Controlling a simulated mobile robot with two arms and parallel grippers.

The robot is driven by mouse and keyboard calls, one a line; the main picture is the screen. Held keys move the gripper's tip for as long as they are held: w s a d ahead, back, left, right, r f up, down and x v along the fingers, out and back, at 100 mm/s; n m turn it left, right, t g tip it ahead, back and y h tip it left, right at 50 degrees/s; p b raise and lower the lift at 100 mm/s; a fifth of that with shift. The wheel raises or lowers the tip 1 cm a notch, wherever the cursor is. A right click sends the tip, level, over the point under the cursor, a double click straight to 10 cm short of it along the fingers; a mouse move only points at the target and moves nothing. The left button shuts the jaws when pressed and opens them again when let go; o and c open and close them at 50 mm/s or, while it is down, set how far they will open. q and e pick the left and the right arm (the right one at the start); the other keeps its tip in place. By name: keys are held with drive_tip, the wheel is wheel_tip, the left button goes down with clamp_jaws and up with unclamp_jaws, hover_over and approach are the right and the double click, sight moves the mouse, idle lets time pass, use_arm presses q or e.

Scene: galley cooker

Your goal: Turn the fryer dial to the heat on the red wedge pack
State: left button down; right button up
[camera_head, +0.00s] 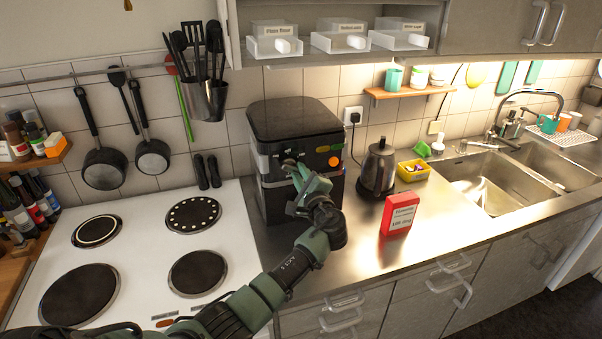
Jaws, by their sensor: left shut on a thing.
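The black air fryer (295,120) stands on the steel counter beside the hob. Its front panel has small coloured marks and a round orange spot at the right. My left gripper (291,166) is at the left part of this panel, shut on the fryer dial, which it mostly hides; the dial's setting cannot be read. The red wedge pack (400,214) stands upright on the counter to the right of the fryer. Its white label carries a heading and a lower line that looks like "180 deg", too small to be sure. My right gripper is not in view.
A black kettle (378,168) and a yellow bin (413,170) stand right of the fryer. The white hob (138,250) lies to the left. A utensil holder (208,102) hangs above, left of the fryer. The counter's front strip beside the pack is clear.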

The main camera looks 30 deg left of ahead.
use_arm(q)
drive_tip(key=shift+s+a, duration=0.1)
drive_tip(key=shift+a, duration=0.1)
drive_tip(key=c, duration=1.4)
unclamp_jaws()
drive_tip(key=shift+o, duration=0.5)
drive_tip(key=shift+s+a+r, duration=0.1)
drive_tip(key=shift+s+d, duration=0.1)
drive_tip(key=shift+d, duration=0.25)
drive_tip(key=b+v, duration=0.2)
drive_tip(key=v, duration=0.5)
drive_tip(key=shift+s, duration=0.1)
